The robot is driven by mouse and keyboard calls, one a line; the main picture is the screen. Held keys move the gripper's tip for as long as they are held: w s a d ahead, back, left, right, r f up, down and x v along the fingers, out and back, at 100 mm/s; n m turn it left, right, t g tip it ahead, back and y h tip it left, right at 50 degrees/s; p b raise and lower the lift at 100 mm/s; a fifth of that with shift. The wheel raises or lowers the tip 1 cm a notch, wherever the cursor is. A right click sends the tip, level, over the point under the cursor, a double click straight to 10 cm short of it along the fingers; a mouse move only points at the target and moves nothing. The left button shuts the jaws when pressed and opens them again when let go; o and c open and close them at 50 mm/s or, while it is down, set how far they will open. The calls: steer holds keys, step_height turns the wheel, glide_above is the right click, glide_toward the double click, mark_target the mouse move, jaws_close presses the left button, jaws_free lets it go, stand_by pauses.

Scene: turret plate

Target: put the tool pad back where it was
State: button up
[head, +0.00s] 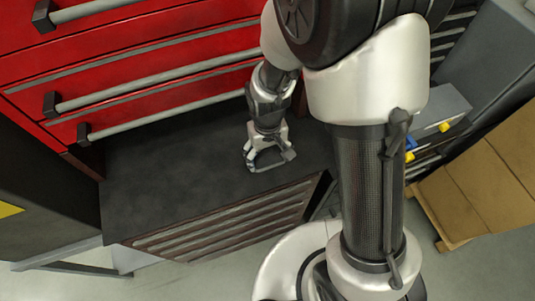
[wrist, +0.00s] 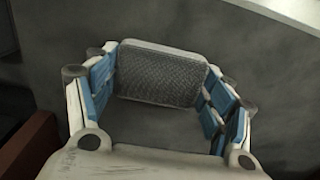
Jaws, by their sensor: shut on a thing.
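The tool pad (wrist: 160,77) is a grey, rounded rectangular plate with a fine textured face, seen in the wrist view. My gripper (wrist: 165,68) has its two blue-lined fingers on either side of the pad and is shut on it, with the pad held between the fingertips. In the head view my gripper (head: 268,160) points down over the dark worktop (head: 165,190), in front of the red drawers. The pad is too small to make out clearly there. I cannot tell whether the pad touches the worktop.
A red drawer cabinet (head: 130,60) with long grey handles stands behind the worktop. A slatted front (head: 230,220) lies below the worktop's near edge. Cardboard boxes (head: 490,190) and a grey bin with yellow and blue parts (head: 440,115) stand at right. The worktop's left part is clear.

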steer(key=o, duration=0.6)
steer(key=shift+f, duration=0.2)
steer(key=shift+c, duration=0.2)
steer(key=o, duration=0.5)
steer(key=shift+r, duration=0.1)
steer(key=shift+c, duration=0.2)
step_height(320, 180, up, 12)
steer(key=p, duration=0.3)
step_height(320, 180, up, 11)
steer(key=m+t, duration=0.1)
steer(key=t, duration=0.1)
glide_above(268, 156)
steer(key=s+d, duration=0.4)
steer(key=d, duration=0.2)
steer(key=s+d+r+m+t, duration=0.2)
steer(key=s+d+r, duration=0.2)
steer(key=s, duration=0.5)
step_height(268, 156, up, 2)
steer(key=shift+s+d+r+t, duration=0.2)
steer(key=shift+d+r+t, duration=0.1)
steer(key=shift+d, duration=0.1)
